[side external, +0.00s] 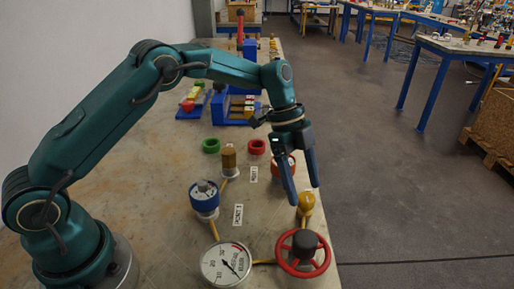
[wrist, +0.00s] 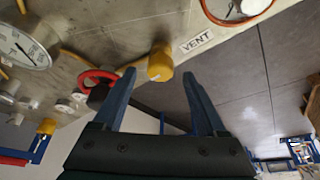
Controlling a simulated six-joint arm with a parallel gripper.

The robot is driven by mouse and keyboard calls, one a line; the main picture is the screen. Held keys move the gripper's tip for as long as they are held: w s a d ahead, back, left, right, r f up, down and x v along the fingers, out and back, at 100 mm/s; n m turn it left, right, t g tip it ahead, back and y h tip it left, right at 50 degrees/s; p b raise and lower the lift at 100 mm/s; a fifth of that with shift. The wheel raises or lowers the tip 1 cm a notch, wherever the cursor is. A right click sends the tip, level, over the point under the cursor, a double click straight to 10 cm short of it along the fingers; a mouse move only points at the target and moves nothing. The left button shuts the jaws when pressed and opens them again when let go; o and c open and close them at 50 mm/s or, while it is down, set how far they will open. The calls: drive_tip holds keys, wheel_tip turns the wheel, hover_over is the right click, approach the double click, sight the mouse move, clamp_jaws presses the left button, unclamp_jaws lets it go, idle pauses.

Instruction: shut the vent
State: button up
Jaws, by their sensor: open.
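A label reading VENT (wrist: 197,42) lies on the table in the wrist view, beside a yellow capped fitting (wrist: 160,60). That yellow fitting also shows in the side view (side external: 306,206), between the red handwheel and an orange-ringed dial. My gripper (side external: 304,194) points down with its two fingers apart and nothing between them. In the side view its tips are close above the yellow fitting and partly overlap it. In the wrist view the fitting shows between and just beyond the fingertips (wrist: 160,76). I cannot tell whether they touch.
A red handwheel (side external: 302,268) and a white pressure gauge (side external: 226,264) stand at the near end. The orange-ringed dial (wrist: 238,8) is on the label's other side. A blue-ringed fitting (side external: 204,199) and brown cylinder (side external: 229,160) stand left. The table's right edge is close to my gripper.

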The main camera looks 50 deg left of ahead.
sight(306, 203)
drive_tip(key=shift+x, duration=1.15)
clamp_jaws()
drive_tip(key=shift+r, duration=0.1)
drive_tip(key=shift+s+n, duration=0.1)
drive_tip(key=shift+n, duration=0.3)
drive_tip(key=n+t, duration=0.1)
drive_tip(key=n, duration=0.2)
drive_tip(key=shift+s+n+t, duration=0.1)
drive_tip(key=shift+n+t, duration=0.3)
drive_tip(key=n+t+y, duration=0.1)
drive_tip(key=n, duration=0.3)
drive_tip(key=shift+d, duration=0.1)
drive_tip(key=n+y, duration=0.1)
drive_tip(key=n, duration=0.1)
drive_tip(key=n+t+y, duration=0.1)
drive_tip(key=n, duration=0.2)
drive_tip(key=shift+s+d+t, duration=0.1)
drive_tip(key=shift+d+t, duration=0.05)
drive_tip(key=shift+t, duration=0.15)
drive_tip(key=shift+n+y, duration=0.8)
drive_tip(key=shift+n, duration=1.3)
